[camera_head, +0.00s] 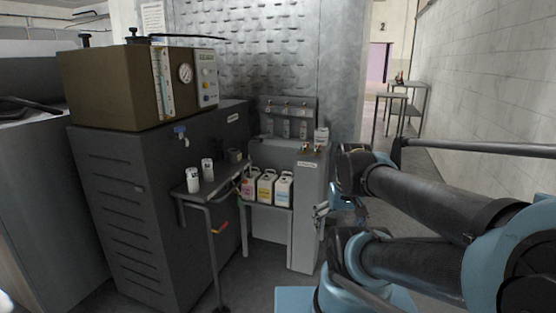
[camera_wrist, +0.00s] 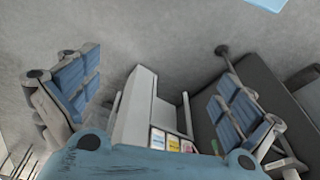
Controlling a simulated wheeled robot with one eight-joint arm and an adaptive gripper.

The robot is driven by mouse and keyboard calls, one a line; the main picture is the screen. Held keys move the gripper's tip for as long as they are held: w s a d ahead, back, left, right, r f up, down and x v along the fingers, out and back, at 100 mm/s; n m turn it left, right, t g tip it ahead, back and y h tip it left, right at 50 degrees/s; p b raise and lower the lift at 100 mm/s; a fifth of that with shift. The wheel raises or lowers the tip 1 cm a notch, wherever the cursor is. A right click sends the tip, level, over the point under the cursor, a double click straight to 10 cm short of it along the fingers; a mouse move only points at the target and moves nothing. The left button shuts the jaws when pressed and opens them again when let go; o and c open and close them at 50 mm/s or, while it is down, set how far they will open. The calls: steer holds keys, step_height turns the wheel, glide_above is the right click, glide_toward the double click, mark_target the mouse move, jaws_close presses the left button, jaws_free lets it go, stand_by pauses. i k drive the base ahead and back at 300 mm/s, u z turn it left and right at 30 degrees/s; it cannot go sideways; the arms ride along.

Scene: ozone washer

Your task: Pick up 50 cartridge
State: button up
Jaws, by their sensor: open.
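Two white cylindrical cartridges stand upright on a small grey side table (camera_head: 212,186) in the head view. One is the nearer-left cartridge (camera_head: 193,180), the other the farther-right cartridge (camera_head: 208,169). Their markings are too small to tell which is the 50. My gripper (camera_head: 321,211) is to the right of the table, in front of a grey cabinet and well apart from the cartridges. The wrist view shows its two blue-padded fingers spread wide, with nothing between them (camera_wrist: 155,75). No cartridge can be made out in the wrist view.
Several white jugs with coloured labels (camera_head: 266,187) stand on a low stand right of the table. A tall narrow grey cabinet (camera_head: 309,215) is beside them. A large dark cabinet (camera_head: 125,200) carrying a brown gauge unit (camera_head: 110,88) stands left. Grey floor is clear in front.

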mark_target(207, 164)
steer(key=z, duration=0.85)
steer(key=i, duration=1.1)
steer(key=u, duration=2.7)
